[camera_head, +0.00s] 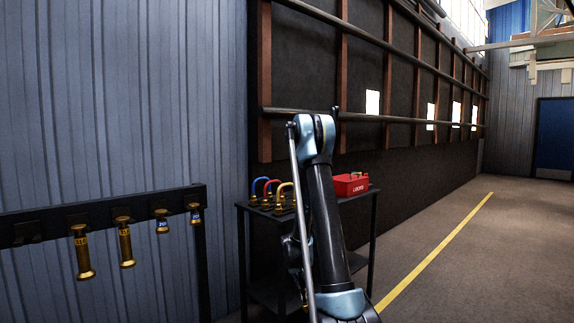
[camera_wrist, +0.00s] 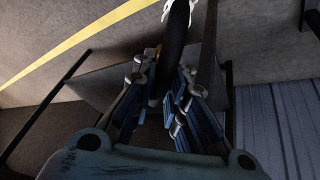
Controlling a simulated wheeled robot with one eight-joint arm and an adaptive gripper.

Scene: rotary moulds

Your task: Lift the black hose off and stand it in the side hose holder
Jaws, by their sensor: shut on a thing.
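In the wrist view my gripper (camera_wrist: 168,85) has its fingers on both sides of a long black hose (camera_wrist: 178,45) and is shut on it. The hose runs up out of the top of that view, with a white piece at its top. In the head view my arm hides the gripper and the black hose. Blue, red and yellow curved hoses (camera_head: 285,190) stand on the small dark table (camera_head: 250,206), left of my arm. I cannot tell which part is the side hose holder.
A red box (camera_head: 350,184) sits on the table's right side. A dark rack (camera_head: 100,210) with several brass pieces (camera_head: 124,242) hangs at the left by the blue wall. A dark framed wall (camera_head: 400,80) stands behind. The floor (camera_head: 480,240) right of the yellow line is clear.

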